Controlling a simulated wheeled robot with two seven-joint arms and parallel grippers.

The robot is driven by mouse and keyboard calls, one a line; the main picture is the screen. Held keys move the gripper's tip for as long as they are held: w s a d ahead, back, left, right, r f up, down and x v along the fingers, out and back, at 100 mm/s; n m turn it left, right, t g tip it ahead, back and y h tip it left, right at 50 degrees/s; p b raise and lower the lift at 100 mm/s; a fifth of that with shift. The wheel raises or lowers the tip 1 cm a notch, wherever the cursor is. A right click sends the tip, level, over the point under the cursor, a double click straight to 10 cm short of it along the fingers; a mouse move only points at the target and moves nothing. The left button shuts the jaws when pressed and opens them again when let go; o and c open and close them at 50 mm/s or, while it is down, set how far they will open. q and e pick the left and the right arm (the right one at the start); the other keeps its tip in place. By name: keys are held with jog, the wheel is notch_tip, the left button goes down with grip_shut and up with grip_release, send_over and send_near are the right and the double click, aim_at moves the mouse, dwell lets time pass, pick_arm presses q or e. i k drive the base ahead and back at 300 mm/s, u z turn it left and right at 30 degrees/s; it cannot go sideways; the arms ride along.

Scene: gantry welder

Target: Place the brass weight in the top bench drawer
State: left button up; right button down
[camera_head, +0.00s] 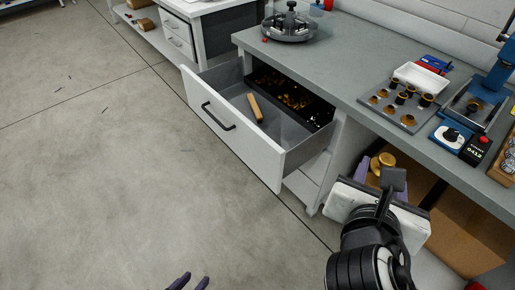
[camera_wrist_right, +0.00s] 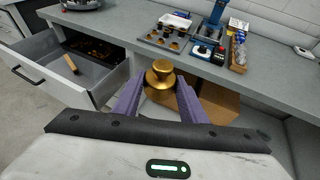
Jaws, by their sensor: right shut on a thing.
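The brass weight (camera_wrist_right: 161,76) is held between the purple fingers of my right gripper (camera_wrist_right: 160,90), which is shut on it. In the head view the brass weight (camera_head: 382,160) shows beside my right gripper (camera_head: 370,166), in front of the bench's right part and right of the drawer. The top bench drawer (camera_head: 228,133) is pulled out; its white front has a black handle. Inside are a wooden-coloured block and a dark tray with small brass-coloured bits. My left gripper (camera_head: 188,283) shows only as purple fingertips at the bottom edge, apart from each other and empty.
The grey bench top (camera_head: 330,66) carries a round dark fixture (camera_head: 290,26), a tray of brass weights (camera_head: 405,102), a white bin and a blue press. A cardboard box (camera_head: 465,230) stands under the bench. The floor left of the drawer is clear.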

aim_at(231, 99)
jog(key=u, duration=1.45)
jog(key=i, duration=0.95)
jog(key=z, duration=0.7)
jog(key=i, duration=0.65)
jog(key=z, duration=0.65)
jog(key=i, duration=0.5)
